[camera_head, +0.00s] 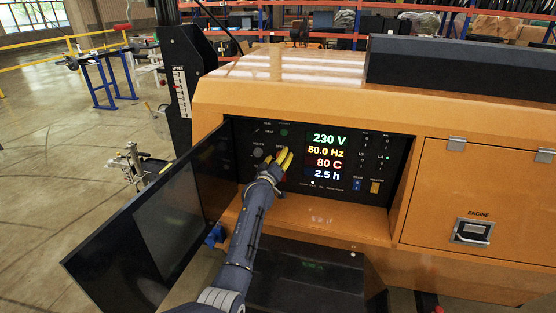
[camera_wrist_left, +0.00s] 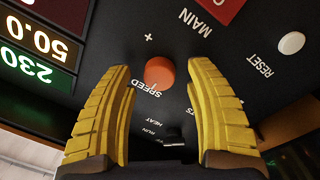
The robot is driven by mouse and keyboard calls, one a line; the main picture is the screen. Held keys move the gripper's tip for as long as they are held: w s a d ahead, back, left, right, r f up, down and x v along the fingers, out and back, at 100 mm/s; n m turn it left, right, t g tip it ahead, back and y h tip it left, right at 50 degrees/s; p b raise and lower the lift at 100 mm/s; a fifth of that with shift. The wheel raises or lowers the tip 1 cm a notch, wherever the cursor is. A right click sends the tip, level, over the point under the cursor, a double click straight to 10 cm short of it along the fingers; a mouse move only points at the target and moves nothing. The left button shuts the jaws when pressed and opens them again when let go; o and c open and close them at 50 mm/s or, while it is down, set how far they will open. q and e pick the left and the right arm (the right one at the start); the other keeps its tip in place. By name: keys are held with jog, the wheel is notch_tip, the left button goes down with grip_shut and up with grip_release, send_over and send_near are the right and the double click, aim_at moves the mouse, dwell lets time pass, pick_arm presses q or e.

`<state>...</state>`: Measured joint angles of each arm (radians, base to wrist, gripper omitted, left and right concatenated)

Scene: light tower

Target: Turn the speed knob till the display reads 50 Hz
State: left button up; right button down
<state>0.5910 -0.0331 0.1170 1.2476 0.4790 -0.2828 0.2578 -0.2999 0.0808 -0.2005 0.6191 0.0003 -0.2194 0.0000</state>
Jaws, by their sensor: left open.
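The speed knob (camera_wrist_left: 159,72) is a round orange knob on the black control panel, labelled SPEED. In the left wrist view it sits between the two yellow fingers of my left gripper (camera_wrist_left: 161,68), with a gap on both sides. My left gripper (camera_head: 284,160) is open at the panel and hides the knob in the head view. The display (camera_head: 326,155) reads 230 V, 50.0 Hz, 80 C and 2.5 h; part of it also shows in the left wrist view (camera_wrist_left: 38,42). My right gripper is not in view.
A red MAIN control (camera_wrist_left: 215,8) and a white RESET button (camera_wrist_left: 291,43) are near the knob. The open panel door (camera_head: 150,215) stands to the left of my arm. A closed ENGINE door (camera_head: 470,190) is at right. A ledge (camera_head: 340,215) runs below the panel.

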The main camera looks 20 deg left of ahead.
pick_arm(q)
jog(key=s, duration=1.2)
jog(key=shift+f, duration=0.25)
jog(key=shift+a, duration=0.1)
